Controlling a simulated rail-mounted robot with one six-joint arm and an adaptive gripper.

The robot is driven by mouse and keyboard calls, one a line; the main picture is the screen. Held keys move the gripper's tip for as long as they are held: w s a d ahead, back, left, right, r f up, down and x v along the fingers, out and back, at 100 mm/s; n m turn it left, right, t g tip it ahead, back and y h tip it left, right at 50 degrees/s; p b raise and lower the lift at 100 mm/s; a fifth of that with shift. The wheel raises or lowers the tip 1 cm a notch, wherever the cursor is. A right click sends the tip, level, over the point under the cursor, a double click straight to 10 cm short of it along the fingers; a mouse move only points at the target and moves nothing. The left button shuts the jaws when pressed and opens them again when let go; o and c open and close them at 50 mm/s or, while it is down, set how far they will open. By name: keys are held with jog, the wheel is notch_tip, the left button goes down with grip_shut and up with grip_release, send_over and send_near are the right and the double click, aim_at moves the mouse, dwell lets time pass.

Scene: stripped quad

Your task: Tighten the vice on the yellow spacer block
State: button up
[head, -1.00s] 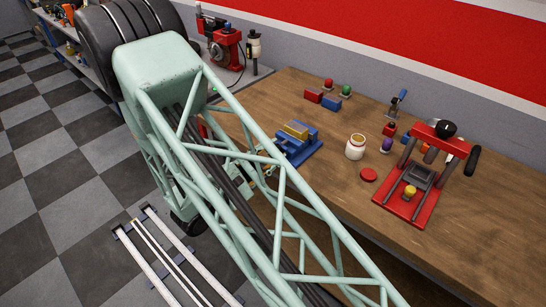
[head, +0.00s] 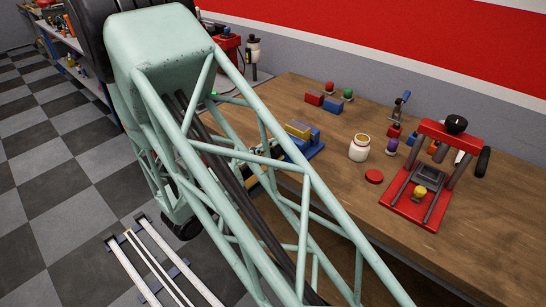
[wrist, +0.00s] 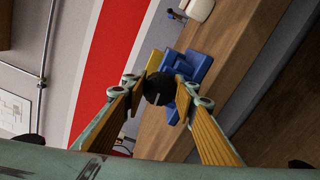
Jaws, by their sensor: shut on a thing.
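The blue vice (head: 308,150) stands on the wooden bench, partly hidden by my arm's lattice in the head view. The yellow spacer block (head: 298,129) sits at its jaws; whether both jaws touch it I cannot tell. In the wrist view the vice (wrist: 196,68) and the yellow block (wrist: 154,60) show just beyond my fingers. A round black knob (wrist: 157,84), which looks like the vice's handle end, lies between the fingertips. My gripper (wrist: 158,92) is shut on this knob. In the head view the gripper is mostly hidden behind my arm.
A white jar (head: 359,149) and a red lid (head: 374,176) stand right of the vice. A red press (head: 412,205) is farther right. Red and blue blocks (head: 331,105) lie behind the vice. The bench front right of the lid is clear.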

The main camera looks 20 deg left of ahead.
dwell(0.4)
jog(key=o, duration=0.8)
jog(key=shift+o, duration=0.2)
jog(key=shift+s, duration=0.15)
jog(key=v, duration=1.1)
jog(key=shift+s+a, duration=0.15)
jog(key=shift+s, duration=0.2)
